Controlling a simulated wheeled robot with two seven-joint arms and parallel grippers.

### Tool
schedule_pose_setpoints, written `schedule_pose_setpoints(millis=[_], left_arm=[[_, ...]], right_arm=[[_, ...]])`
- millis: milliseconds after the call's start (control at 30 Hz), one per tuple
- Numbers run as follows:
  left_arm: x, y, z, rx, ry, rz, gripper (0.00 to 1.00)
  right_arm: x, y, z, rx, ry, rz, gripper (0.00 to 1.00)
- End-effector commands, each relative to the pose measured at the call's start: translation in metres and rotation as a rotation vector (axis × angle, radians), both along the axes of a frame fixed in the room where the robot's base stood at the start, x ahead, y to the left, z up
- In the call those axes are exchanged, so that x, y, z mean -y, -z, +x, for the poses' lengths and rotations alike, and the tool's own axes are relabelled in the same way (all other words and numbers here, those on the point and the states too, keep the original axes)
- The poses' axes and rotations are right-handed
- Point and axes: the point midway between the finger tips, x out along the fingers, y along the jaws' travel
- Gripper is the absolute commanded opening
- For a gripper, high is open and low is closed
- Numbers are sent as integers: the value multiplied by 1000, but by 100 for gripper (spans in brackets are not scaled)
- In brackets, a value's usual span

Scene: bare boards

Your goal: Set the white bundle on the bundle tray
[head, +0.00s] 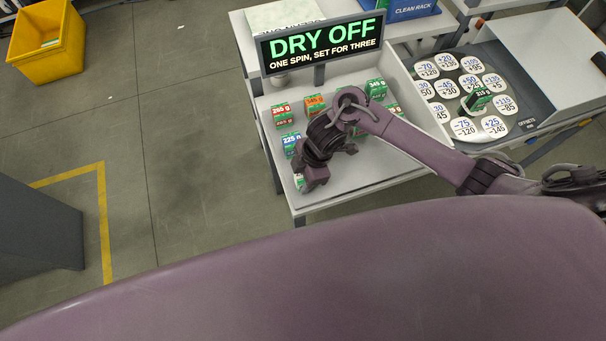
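My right gripper (312,183) points down over the left front part of the white table (350,188). Its fingers are dark and small, and I cannot tell whether they are open or shut. A small white item (298,181) shows just left of it, partly hidden by the gripper; I cannot tell whether it is the white bundle or whether the gripper touches it. A pale flat tray (284,13) lies at the table's back left, behind the sign; its dark lettering is partly hidden, so I cannot confirm it is the bundle tray. My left gripper is not in view.
Several labelled weight boxes, such as a red one (282,114) and a blue one (291,140), stand around my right arm. A sign (320,43) reads DRY OFF. A numbered disc (466,90) carries a green box (478,98). A blue clean rack (412,10) stands behind.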

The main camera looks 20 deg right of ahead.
Motion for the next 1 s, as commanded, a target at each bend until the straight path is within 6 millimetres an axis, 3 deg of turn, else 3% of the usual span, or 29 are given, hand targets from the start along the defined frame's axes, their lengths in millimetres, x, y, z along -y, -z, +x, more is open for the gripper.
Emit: schedule_pose_setpoints(millis=[33,133,533,767,800,1000], left_arm=[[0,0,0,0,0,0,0],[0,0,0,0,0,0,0],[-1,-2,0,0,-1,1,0],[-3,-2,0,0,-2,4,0],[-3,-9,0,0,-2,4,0],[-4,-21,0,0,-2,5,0]], right_arm=[[0,0,0,0,0,0,49],[0,-1,0,0,0,0,62],[2,-10,1,4,0,1,62],[14,-53,2,7,-2,-2,62],[17,-66,3,9,-2,-4,62],[28,-102,2,6,-2,-4,62]])
